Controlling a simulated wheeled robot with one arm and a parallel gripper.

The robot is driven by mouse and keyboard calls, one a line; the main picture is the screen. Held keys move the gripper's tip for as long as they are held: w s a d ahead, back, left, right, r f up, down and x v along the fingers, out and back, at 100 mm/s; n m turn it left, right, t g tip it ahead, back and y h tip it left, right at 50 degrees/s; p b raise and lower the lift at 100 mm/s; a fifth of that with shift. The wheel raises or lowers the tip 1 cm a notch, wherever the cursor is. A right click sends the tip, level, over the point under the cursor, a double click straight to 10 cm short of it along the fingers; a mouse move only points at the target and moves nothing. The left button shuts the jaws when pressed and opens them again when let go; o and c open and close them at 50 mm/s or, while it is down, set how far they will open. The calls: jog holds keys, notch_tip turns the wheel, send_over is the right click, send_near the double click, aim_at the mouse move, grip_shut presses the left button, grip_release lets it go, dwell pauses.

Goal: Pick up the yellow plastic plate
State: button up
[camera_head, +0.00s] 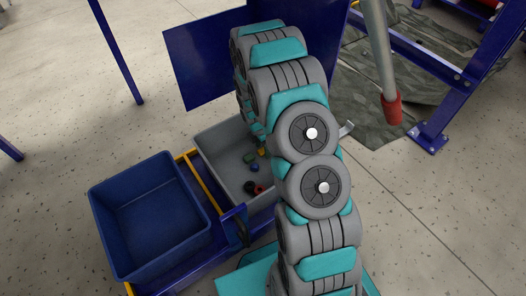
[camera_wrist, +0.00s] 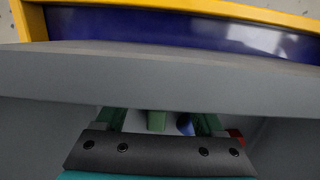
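A small yellow piece (camera_head: 262,151), possibly the yellow plastic plate, shows in the grey bin (camera_head: 208,143) in the head view, close to where my arm reaches down. It is partly covered, so its shape is unclear. In the wrist view, my gripper (camera_wrist: 159,122) points down inside the grey bin, its two green fingers apart. A green piece (camera_wrist: 157,121) and a blue piece (camera_wrist: 184,124) appear between or beyond the fingers; I cannot tell whether they touch. No yellow plate is recognisable in the wrist view. My arm hides the gripper in the head view.
Green (camera_head: 249,158), blue (camera_head: 255,168), black and red (camera_head: 258,189) pieces lie in the grey bin. Its wall (camera_wrist: 160,85) stands close in the wrist view. An empty blue bin (camera_head: 150,215) stands left. A blue panel (camera_head: 203,60) rises behind.

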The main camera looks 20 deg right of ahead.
aim_at(262, 152)
grip_shut()
dwell(0.3)
jog(key=shift+r, duration=0.1)
jog(key=shift+s+a+r, duration=0.15)
jog(key=shift+r, duration=0.25)
jog(key=r, duration=0.3)
jog(key=r+p, duration=0.1)
jog(key=r, duration=0.2)
jog(key=shift+s+a+r, duration=0.1)
jog(key=shift+s+r, duration=0.1)
jog(key=s+a+b, duration=0.1)
jog(key=s+a, duration=0.9)
jog(key=s, duration=0.6)
jog(key=shift+a+f, duration=0.2)
jog(key=shift+a, duration=0.15)
